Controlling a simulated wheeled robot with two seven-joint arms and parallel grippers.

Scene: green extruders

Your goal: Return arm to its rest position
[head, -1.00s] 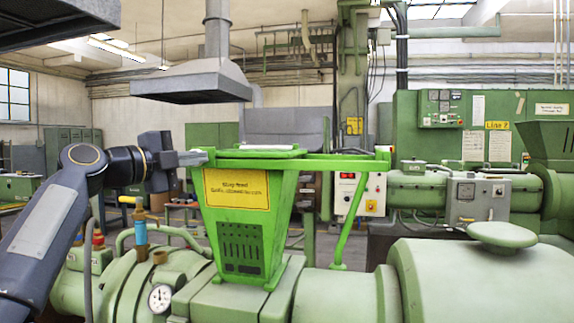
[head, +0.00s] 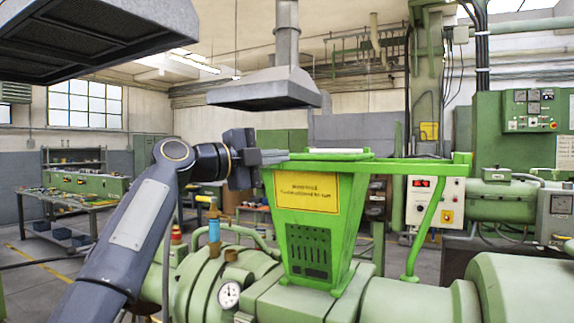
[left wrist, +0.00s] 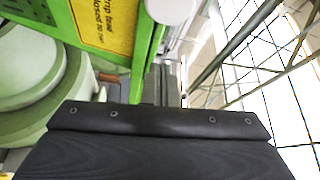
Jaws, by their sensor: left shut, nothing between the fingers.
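My left gripper (head: 275,157) is shut and empty in the head view. Its fingers point right, at the upper left corner of the bright green hopper (head: 345,228), and seem close to its rim. I cannot tell whether they touch. The hopper stands upright on the pale green extruder (head: 395,305) and bears a yellow sign (head: 307,191). In the left wrist view the hopper's green wall and yellow sign (left wrist: 105,22) fill the upper left, beyond the dark gripper body. My right gripper is not in view.
A pressure gauge (head: 229,294) and a blue-and-brass valve (head: 214,230) sit on the extruder below my left arm. Grey extraction hoods (head: 265,92) hang overhead. A workbench (head: 70,205) stands at the far left, with open floor before it.

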